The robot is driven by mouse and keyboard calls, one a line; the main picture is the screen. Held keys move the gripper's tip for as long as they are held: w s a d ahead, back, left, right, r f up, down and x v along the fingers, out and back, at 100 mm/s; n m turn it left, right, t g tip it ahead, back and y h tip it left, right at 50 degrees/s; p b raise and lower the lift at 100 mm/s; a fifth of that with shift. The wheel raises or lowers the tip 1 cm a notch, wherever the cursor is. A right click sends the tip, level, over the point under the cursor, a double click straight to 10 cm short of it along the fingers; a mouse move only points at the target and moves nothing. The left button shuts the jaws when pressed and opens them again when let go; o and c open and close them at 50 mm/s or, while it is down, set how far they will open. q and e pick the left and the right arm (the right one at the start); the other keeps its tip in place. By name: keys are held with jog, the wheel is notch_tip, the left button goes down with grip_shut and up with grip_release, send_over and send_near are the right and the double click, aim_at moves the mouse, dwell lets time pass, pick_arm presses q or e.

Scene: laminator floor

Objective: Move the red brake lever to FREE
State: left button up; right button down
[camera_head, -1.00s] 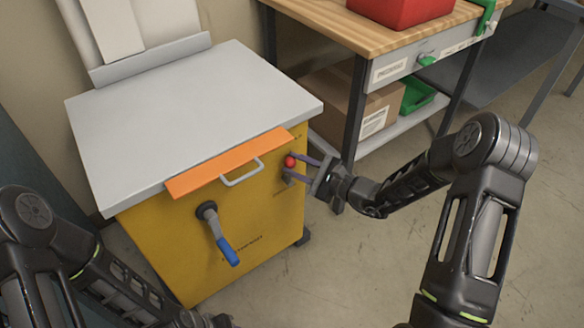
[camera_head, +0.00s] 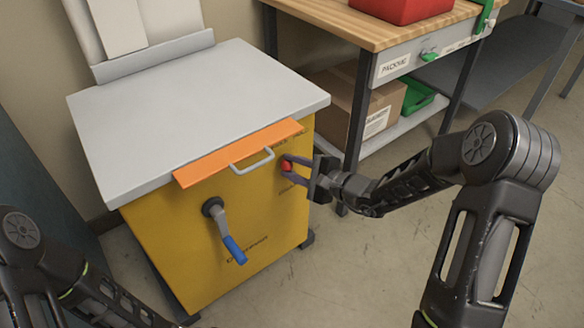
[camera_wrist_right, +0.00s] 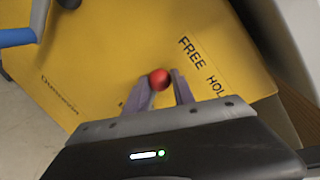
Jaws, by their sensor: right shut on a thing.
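The red brake lever shows as a red ball knob (camera_head: 287,167) on the front of the yellow machine (camera_head: 265,215), near its right edge. My right gripper (camera_head: 290,170) reaches it from the right and is shut on it. In the right wrist view the red knob (camera_wrist_right: 159,79) sits between the tips of my right gripper (camera_wrist_right: 160,84). The word FREE (camera_wrist_right: 190,53) is printed on the yellow panel, with a second, partly cut-off word beside it. The lever's shaft is hidden by the fingers. Of my left arm only links show at the lower left; its gripper is out of sight.
A crank with a blue handle (camera_head: 234,250) hangs on the yellow front. An orange flap (camera_head: 200,171) with a grey handle (camera_head: 252,162) juts out above. A workbench (camera_head: 415,37) with a red bin (camera_head: 400,8) stands behind right. The floor on the right is open.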

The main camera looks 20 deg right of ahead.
jog(key=c, duration=1.1)
grip_release()
jog(key=shift+o, duration=0.2)
jog(key=p+v, duration=0.1)
jog(key=v, duration=0.6)
jog(key=shift+s+d, duration=0.2)
jog(key=shift+s, duration=0.15)
